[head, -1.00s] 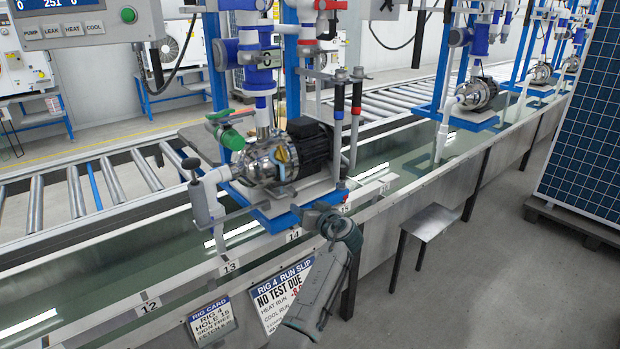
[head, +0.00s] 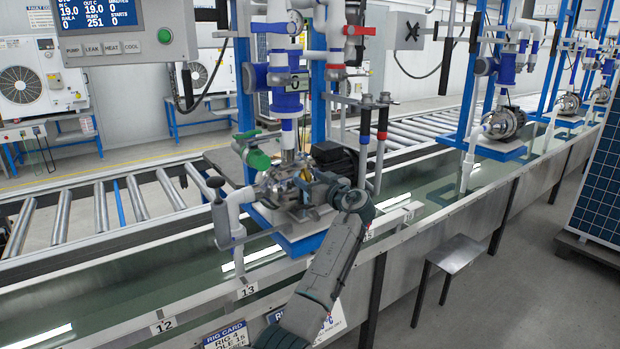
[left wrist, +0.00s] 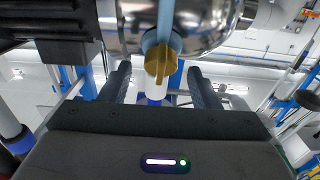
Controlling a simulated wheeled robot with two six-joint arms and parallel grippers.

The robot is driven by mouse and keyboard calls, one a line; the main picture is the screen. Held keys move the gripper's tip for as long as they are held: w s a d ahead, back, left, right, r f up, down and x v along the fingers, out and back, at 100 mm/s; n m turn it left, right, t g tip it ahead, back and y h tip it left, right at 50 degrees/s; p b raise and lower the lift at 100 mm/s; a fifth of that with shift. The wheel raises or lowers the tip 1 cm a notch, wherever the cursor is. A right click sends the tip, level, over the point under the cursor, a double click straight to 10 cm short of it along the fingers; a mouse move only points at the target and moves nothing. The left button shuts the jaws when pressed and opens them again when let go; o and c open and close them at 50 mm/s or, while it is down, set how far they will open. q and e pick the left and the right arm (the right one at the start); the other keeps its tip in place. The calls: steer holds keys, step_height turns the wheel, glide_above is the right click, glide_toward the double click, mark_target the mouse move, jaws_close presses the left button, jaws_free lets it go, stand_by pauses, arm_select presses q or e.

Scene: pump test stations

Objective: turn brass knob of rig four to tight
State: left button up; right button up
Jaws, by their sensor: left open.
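The brass knob (left wrist: 160,62) shows in the left wrist view, against the round steel pump body (left wrist: 205,28) of rig four. My left gripper (left wrist: 160,88) is open, with one finger to each side of the knob; the frames do not show contact. In the head view this gripper (head: 305,187) is at the front of the pump, beside the black motor (head: 335,160), and largely hides the knob. My right gripper is not in view.
A green-handled valve (head: 256,158) and a white pipe with a dark cap (head: 226,215) stand left of the pump. Red and black capped pipes (head: 382,125) rise to its right. A small metal stool (head: 456,256) stands in the aisle. Cards hang below the bench edge.

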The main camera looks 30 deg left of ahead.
arm_select(q)
steer(key=shift+w+a, duration=0.2)
steer(key=shift+a, duration=0.3)
steer(key=c, duration=1)
